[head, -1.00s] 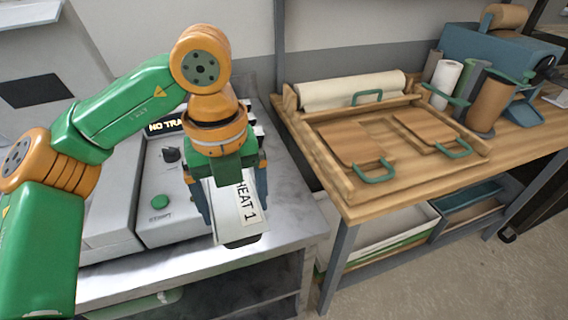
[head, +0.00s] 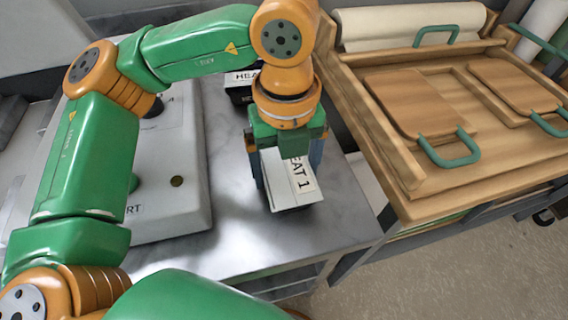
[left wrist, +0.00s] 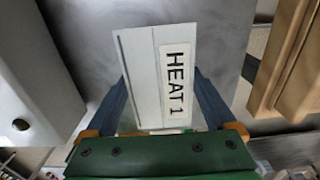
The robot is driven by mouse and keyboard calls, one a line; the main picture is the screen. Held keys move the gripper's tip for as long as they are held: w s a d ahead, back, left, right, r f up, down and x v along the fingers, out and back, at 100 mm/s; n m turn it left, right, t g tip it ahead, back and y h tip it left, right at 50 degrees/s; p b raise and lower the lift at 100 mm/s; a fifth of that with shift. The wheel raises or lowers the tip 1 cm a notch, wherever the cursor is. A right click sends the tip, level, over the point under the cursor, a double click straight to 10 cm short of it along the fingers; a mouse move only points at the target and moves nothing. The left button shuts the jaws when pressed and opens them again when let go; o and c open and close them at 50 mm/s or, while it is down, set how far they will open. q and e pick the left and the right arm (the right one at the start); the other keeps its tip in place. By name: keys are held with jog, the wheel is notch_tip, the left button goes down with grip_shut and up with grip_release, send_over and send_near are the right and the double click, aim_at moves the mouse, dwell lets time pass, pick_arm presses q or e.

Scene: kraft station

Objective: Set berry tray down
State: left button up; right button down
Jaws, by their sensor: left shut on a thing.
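My left gripper (head: 287,180) is shut on a pale box-like piece labelled HEAT 1 (head: 278,172), gripped at its two sides. The same HEAT 1 piece fills the middle of the left wrist view (left wrist: 141,75), between my blue fingers. It is over the bare right part of the grey metal table (head: 235,225); I cannot tell whether it touches the top. Nothing in view is marked as a berry tray, and no berries show. My right gripper is not in view.
A pale machine with a green button (head: 165,195) stands left of the gripper. Another piece labelled HEAT (head: 238,77) is behind it. A wooden bench (head: 405,190) with green-handled boards (head: 405,100) and a paper roll (head: 400,25) is close on the right. Bare metal lies in front.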

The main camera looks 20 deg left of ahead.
aim_at(287, 170)
pick_arm(q)
jog(key=shift+s+d, duration=0.1)
jog(key=shift+s, duration=0.1)
jog(key=o, duration=1.4)
jog(key=shift+d, duration=0.15)
jog(key=shift+c, duration=0.2)
jog(key=shift+r, duration=0.65)
notch_tip(287, 170, up, 11)
jog(key=p, duration=0.2)
